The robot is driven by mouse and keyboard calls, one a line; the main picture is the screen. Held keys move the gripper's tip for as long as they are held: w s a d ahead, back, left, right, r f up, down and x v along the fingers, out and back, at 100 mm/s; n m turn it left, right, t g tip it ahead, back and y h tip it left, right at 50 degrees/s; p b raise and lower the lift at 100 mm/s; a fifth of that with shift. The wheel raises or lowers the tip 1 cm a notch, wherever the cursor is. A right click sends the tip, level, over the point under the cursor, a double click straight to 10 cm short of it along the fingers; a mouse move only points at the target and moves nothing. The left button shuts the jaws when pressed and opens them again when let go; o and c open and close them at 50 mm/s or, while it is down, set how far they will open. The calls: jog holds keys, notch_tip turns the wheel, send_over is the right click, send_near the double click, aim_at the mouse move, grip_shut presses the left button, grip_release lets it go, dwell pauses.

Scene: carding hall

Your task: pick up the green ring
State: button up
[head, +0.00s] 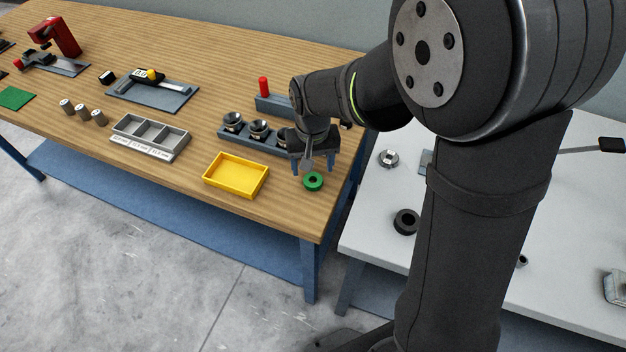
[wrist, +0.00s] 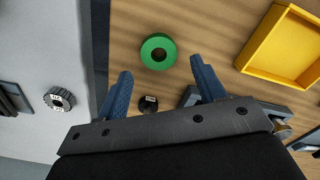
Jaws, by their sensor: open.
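The green ring (head: 313,181) lies flat on the wooden table near its front right edge. It also shows in the wrist view (wrist: 158,51), at upper centre, with its hole up. My gripper (head: 310,168) is above the table close to the ring, pointing down. In the wrist view my gripper (wrist: 160,78) is open, with its two blue fingers apart. The ring lies beyond the fingertips, roughly in line with the gap between them, and nothing is held. How high the fingertips are above the table is hard to tell.
A yellow tray (head: 236,176) lies left of the ring. A rack with dark cups (head: 258,131) stands behind. A small black round part (wrist: 148,104) shows between the fingers. A grey three-part tray (head: 150,137) is further left. A white table (head: 375,222) stands right, across a gap.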

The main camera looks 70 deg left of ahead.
aim_at(313, 181)
notch_tip(313, 181, down, 4)
jog(key=shift+r, duration=0.1)
jog(key=c, duration=1.1)
jog(key=shift+c, duration=0.2)
jog(key=shift+r, duration=0.1)
